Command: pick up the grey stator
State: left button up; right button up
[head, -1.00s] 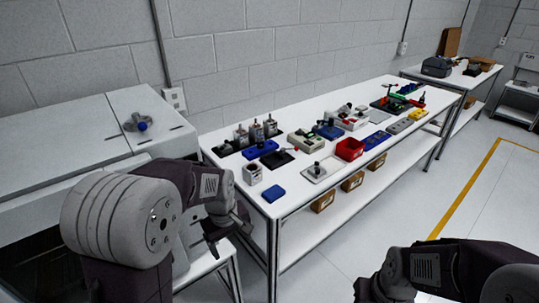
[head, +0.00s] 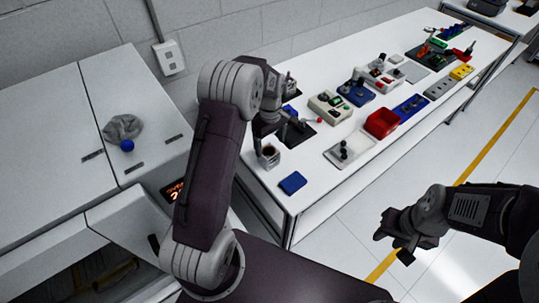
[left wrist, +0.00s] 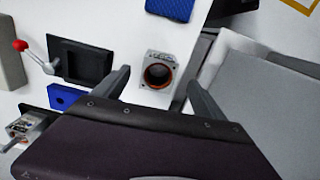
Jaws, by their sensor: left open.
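The grey stator (head: 268,156) is a small grey block with a round opening on the white table (head: 330,195), near its near-left end. In the left wrist view, the stator (left wrist: 158,74) stands upright with a copper-coloured ring around its dark bore. My left gripper (head: 270,136) is above and just beyond it in the head view. In the left wrist view, my left gripper (left wrist: 159,80) is open and empty, with the stator framed between the fingertips. I cannot tell how high the fingers are above it. My right gripper (head: 393,248) is open and empty, out over the floor.
A blue block (head: 293,183) lies close to the stator, towards the table's near edge. A black fixture with a red-knobbed lever (left wrist: 30,52) stands nearby. A red bin (head: 382,123) and several devices stand farther along. A grey machine (head: 70,150) stands at the left.

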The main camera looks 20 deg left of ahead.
aim_at(269, 156)
pick_arm(q)
jog(key=f, duration=0.4)
jog(key=shift+w+a+p, duration=0.3)
jog(key=shift+w, duration=0.1)
jog(key=f, duration=0.2)
jog(key=f+p, duration=0.1)
jog(key=f, duration=0.1)
jog(key=shift+s+a+f+p, duration=0.1)
jog(key=shift+s+f+p, duration=0.1)
jog(key=shift+f+p, duration=0.1)
jog(key=shift+w+f, duration=0.15)
jog(key=c, duration=1.2)
grip_shut()
pick_arm(e)
jog(key=shift+w+a+r, duration=0.1)
jog(key=shift+w+r, duration=0.05)
jog(key=shift+r, duration=0.4)
jog(key=shift+w+a+r, duration=0.1)
jog(key=shift+w+r, duration=0.05)
jog(key=shift+r, duration=0.35)
